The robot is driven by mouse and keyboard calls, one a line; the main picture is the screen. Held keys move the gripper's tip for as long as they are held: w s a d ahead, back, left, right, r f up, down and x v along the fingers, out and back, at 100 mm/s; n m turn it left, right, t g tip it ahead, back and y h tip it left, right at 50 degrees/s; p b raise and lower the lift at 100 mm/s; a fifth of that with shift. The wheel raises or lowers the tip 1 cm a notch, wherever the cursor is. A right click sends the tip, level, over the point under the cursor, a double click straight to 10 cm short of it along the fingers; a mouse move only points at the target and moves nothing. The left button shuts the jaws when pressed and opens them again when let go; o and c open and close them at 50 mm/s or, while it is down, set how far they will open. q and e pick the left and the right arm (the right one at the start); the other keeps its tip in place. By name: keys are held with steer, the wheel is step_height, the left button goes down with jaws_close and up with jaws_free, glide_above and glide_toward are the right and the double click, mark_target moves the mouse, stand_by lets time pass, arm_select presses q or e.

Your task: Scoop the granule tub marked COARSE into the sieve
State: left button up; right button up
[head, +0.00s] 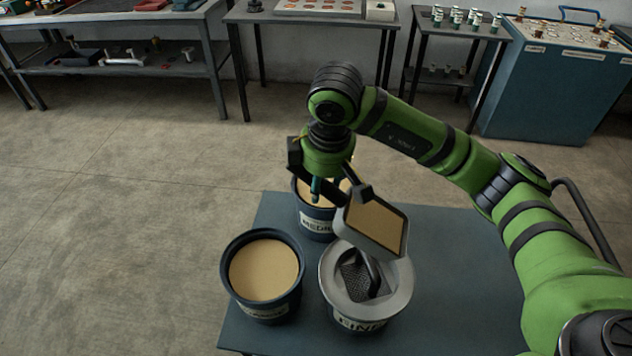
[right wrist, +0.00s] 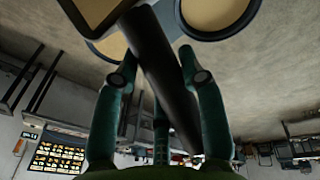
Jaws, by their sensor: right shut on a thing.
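My right gripper (head: 330,183) is shut on the dark handle (right wrist: 160,75) of a scoop. The grey scoop pan (head: 376,224) is full of tan granules and hangs tilted above the far side of the sieve. The sieve (head: 338,291), a wide grey ring with a dark mesh and a grey handle-like bar, sits on the tub marked FINE (head: 360,322). At the left stands a dark tub of tan granules (head: 264,270); its label is too unclear to read for certain. The tub marked MEDIUM (head: 317,226) stands behind, partly hidden by gripper and scoop. My left gripper is not in view.
The tubs stand on a blue-grey table (head: 455,265), clear at the right beneath my arm. Benches (head: 115,62) with tools, a small table of jars (head: 455,32) and a blue cabinet (head: 545,85) line the back wall. Open floor lies left.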

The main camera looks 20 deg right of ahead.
steer(key=shift+s+d+r+t+y+b, duration=0.15)
steer(key=shift+s+d+r+t+y, duration=0.25)
steer(key=shift+d+r+y, duration=0.15)
steer(key=shift+s+d+r+t+y+b, duration=0.15)
steer(key=shift+s+d+r+t+y, duration=0.3)
steer(key=shift+d+r, duration=0.15)
steer(key=shift+s+d+r+y+b, duration=0.25)
steer(key=shift+d+r+y+b, duration=0.05)
steer(key=shift+d+r+b, duration=0.1)
steer(key=shift+s+d+r+t, duration=0.1)
steer(key=shift+d+t, duration=0.05)
steer(key=shift+t, duration=0.2)
steer(key=shift+s+d+r+m+t+y+b, duration=0.15)
steer(key=shift+s+d+r+t+y+b, duration=0.35)
steer(key=shift+b, duration=1.85)
steer(key=shift+s+d+r+m+t+y+b, duration=0.2)
steer(key=shift+s+d+y+b, duration=0.55)
steer(key=shift+b, duration=1.6)
steer(key=shift+s+d+r+m+t+y+b, duration=0.1)
steer(key=shift+s+d+r+t+y+b, duration=0.5)
steer(key=shift+b, duration=1.75)
steer(key=shift+w+d+f, duration=0.25)
steer(key=shift+w, duration=0.1)
